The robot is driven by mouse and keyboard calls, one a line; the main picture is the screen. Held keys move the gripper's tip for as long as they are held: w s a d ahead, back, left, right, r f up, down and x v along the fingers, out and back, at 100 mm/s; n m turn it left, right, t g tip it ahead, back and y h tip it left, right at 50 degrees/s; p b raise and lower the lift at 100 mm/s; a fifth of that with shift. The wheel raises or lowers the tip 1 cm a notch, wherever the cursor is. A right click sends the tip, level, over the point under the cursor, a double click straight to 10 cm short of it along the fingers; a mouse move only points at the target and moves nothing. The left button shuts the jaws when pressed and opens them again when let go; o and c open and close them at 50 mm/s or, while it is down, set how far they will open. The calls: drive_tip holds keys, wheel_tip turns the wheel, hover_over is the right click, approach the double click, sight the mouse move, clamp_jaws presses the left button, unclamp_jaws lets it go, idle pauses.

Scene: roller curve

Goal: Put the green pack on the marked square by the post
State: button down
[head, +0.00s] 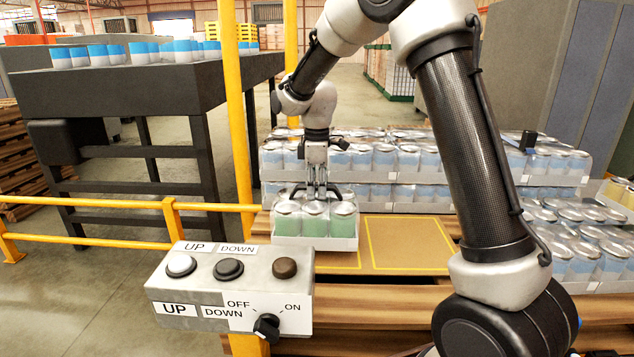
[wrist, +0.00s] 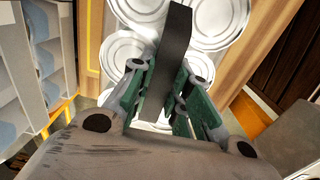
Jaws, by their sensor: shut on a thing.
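The green pack (head: 315,226) is a tray of silver-lidded cans with green sides, upright at the left end of a brown board (head: 375,222). My gripper (head: 316,192) is above its middle, pointing down, shut on it. In the wrist view the fingers (wrist: 168,100) close on a dark strap (wrist: 170,45) across the round silver lids (wrist: 125,52). An empty yellow-outlined square (head: 408,246) lies right of the pack. Yellow lines beside the pack suggest another square, partly hidden under it. I cannot tell whether the pack touches the board. The yellow post (head: 238,110) stands just left.
Packs of blue-and-white cans (head: 400,160) are stacked behind the board, with more at the right (head: 575,235). A control box (head: 230,285) stands in front, close below the green pack. A yellow rail (head: 100,204) and a dark conveyor (head: 140,85) are at the left.

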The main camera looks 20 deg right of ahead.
sight(317, 198)
drive_tip(key=shift+f, duration=1.9)
drive_tip(key=c, duration=1.3)
unclamp_jaws()
drive_tip(key=shift+c, duration=0.2)
